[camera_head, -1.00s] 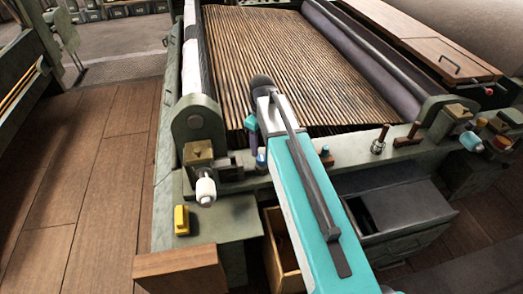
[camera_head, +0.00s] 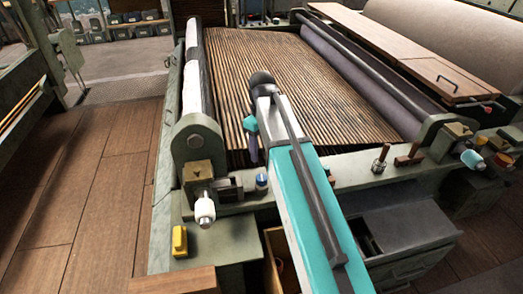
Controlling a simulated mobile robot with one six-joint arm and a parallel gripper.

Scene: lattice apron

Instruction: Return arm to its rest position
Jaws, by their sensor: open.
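My teal and grey arm (camera_head: 302,180) reaches up from the bottom of the head view to a dark rounded joint (camera_head: 262,82) over the front of the slatted lattice (camera_head: 290,75). A small teal and purple part (camera_head: 251,140) shows just left of the arm, apparently part of my wrist. I cannot make out the gripper's fingers; they are hidden behind the arm or out of sight. No held object is visible.
A grey drawer unit (camera_head: 400,232) and an open wooden box (camera_head: 275,258) sit below. Wooden floor (camera_head: 100,190) at left is clear.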

